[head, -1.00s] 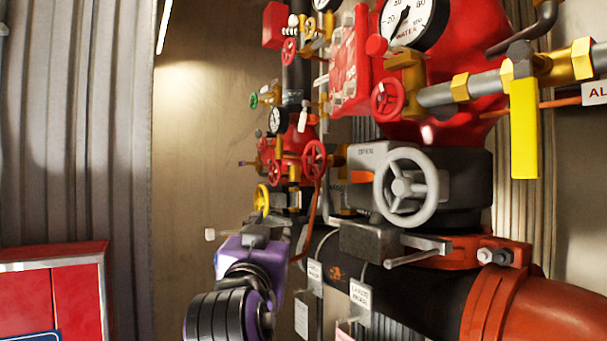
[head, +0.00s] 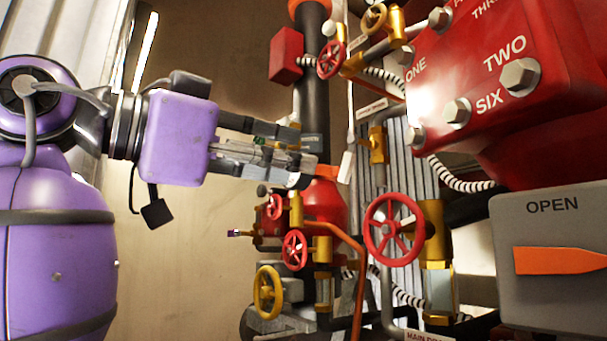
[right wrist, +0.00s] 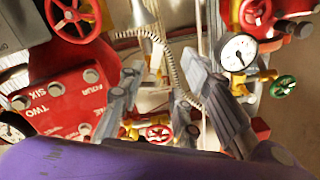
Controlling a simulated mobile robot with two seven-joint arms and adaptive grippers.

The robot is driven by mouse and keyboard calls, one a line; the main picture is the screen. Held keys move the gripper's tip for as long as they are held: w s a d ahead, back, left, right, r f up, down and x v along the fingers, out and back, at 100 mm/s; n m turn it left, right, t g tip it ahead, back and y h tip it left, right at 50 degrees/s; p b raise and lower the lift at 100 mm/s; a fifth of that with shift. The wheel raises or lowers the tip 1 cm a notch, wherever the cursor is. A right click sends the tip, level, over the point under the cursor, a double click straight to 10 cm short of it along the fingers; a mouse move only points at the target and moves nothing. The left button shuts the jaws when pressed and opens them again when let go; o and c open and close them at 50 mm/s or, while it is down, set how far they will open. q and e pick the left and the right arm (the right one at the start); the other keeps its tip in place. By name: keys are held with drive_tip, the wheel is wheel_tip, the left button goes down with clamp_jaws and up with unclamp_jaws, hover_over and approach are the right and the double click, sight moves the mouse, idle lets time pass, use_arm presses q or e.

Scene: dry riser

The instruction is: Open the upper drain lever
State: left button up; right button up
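My right gripper (head: 303,155) reaches in from the left in the head view, its fingers pointing right toward the pipework. In the right wrist view its two fingers (right wrist: 160,85) stand apart with nothing clearly held between them. Just beyond the fingertips in the head view is a small lever with an orange-red part (head: 324,172) and a pale end (head: 346,166). It may be the upper drain lever, but I cannot read a label on it. I cannot tell whether a fingertip touches it. My left gripper is out of view.
A red handwheel (head: 394,229) and a yellow handwheel (head: 267,292) stand below. A red bolted block (head: 490,75) and a grey box marked OPEN (head: 552,230) crowd the right. A pressure gauge (right wrist: 239,52) shows in the right wrist view. Bare wall lies below my right arm.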

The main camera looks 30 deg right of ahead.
sight(344, 168)
drive_tip(key=d+p, duration=0.1)
drive_tip(key=d, duration=0.6)
drive_tip(key=shift+d, duration=0.3)
clamp_jaws()
